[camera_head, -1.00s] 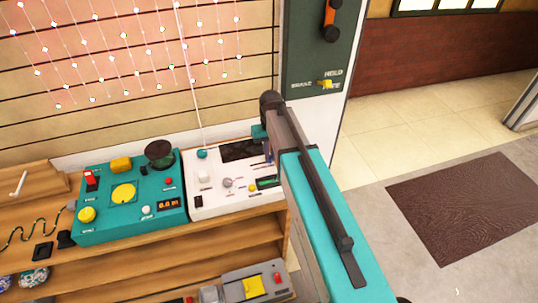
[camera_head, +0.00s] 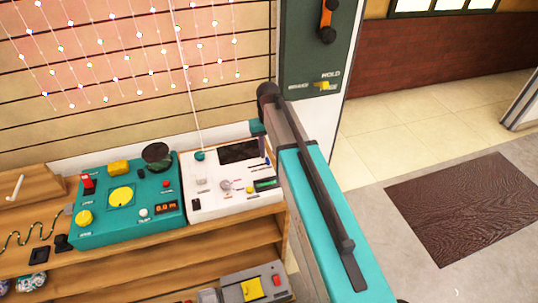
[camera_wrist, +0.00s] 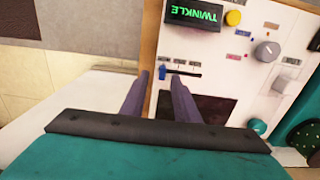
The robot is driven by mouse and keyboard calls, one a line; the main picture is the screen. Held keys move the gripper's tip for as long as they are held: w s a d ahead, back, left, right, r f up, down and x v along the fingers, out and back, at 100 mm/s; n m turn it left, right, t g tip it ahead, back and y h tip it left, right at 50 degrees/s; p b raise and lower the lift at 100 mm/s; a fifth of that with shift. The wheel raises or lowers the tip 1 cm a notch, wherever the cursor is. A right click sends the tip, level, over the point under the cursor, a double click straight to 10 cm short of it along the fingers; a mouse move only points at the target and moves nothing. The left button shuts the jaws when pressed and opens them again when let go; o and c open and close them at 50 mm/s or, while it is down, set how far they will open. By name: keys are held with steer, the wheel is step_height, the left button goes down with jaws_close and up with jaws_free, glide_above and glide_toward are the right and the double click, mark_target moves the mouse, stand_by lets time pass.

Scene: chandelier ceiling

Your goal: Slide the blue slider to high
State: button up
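The blue slider (camera_wrist: 162,72) is a small blue knob at the left end of a dark slot (camera_wrist: 187,73) on the white control panel (camera_wrist: 228,62) in the wrist view. Small labels beside the slot are too blurred to read. My gripper (camera_wrist: 159,78) is open, with its two purple fingers on either side of the slider; I cannot tell whether either touches it. In the head view, my gripper (camera_head: 264,151) is over the right end of the white panel (camera_head: 230,207), and my arm hides that area and the slider.
The white panel also bears a TWINKLE display (camera_wrist: 195,13), a yellow button (camera_wrist: 233,18) and a grey knob (camera_wrist: 267,53). A teal control box (camera_head: 130,222) stands to its left on the wooden shelf (camera_head: 215,238). Open floor (camera_head: 400,140) lies to the right.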

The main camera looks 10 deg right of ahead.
step_height(320, 180, up, 10)
steer(key=shift+r+b, duration=0.2)
steer(key=shift+b, duration=0.15)
steer(key=shift+s+d, duration=0.1)
steer(key=shift+s, duration=0.05)
stand_by(0.6)
